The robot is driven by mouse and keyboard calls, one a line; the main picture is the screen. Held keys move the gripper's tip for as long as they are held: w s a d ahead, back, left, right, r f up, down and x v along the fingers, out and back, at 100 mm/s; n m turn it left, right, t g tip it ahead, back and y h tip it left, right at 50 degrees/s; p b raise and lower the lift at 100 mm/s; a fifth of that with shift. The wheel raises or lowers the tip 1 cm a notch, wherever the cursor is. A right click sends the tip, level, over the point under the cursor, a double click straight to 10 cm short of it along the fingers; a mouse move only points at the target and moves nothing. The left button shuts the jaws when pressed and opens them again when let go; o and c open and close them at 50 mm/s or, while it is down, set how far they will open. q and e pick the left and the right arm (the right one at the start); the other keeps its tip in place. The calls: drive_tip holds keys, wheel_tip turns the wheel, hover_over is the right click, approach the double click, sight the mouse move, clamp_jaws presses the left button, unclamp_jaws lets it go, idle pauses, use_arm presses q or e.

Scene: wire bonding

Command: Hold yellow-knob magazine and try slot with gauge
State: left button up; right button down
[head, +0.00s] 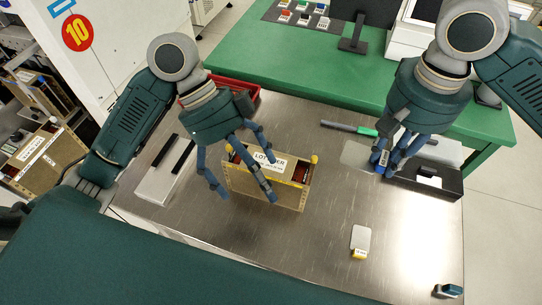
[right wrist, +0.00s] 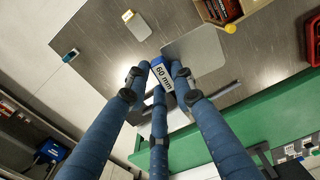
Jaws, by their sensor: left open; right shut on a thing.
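The wooden magazine (head: 262,192) with yellow knobs and a white lot label stands on the steel table in the head view. Its corner also shows at the top of the right wrist view (right wrist: 231,27). My left gripper (head: 246,188) is open, with its fingers over and in front of the magazine; whether they touch it I cannot tell. My right gripper (head: 383,168) is shut on a blue gauge with a white "60 mm" label (right wrist: 163,72). It holds the gauge right of the magazine, near the black tray. The fingers partly hide the gauge.
A grey gauge with a yellow end (head: 360,241) lies at the front right. A black tray (head: 448,187) is at the right, a grey plate (head: 356,156) beside it. A white block with black strips (head: 155,186) lies left. A red bin (head: 247,88) stands behind. The front middle is clear.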

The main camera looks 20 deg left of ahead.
sight(271, 184)
drive_tip(key=shift+d, duration=0.1)
use_arm(q)
drive_tip(key=w+f+y, duration=0.1)
drive_tip(key=w+y, duration=0.1)
drive_tip(key=w+d+f+t+y, duration=0.1)
drive_tip(key=w+y, duration=0.1)
drive_tip(key=w, duration=0.1)
drive_tip(key=w+f+n+t+y, duration=0.1)
drive_tip(key=w+f, duration=0.1)
drive_tip(key=shift+w+d+y, duration=0.3)
drive_tip(key=shift+w+y, duration=0.1)
drive_tip(key=shift+w+a+f+t+y, duration=0.2)
drive_tip(key=shift+w+a+t+y, duration=0.1)
drive_tip(key=shift+w+t, duration=0.1)
wheel_tip(271, 184, down, 12)
drive_tip(key=shift+r, duration=0.1)
drive_tip(key=shift+c, duration=0.3)
drive_tip(key=c, duration=1.7)
use_arm(e)
drive_tip(key=shift+n, duration=0.6)
drive_tip(key=f, duration=0.6)
drive_tip(key=d+f, duration=0.1)
drive_tip(key=f, duration=0.6)
drive_tip(key=d+f, duration=0.1)
drive_tip(key=f, duration=0.5)
drive_tip(key=shift+w+d+f, duration=0.15)
drive_tip(key=shift+d+f, duration=0.05)
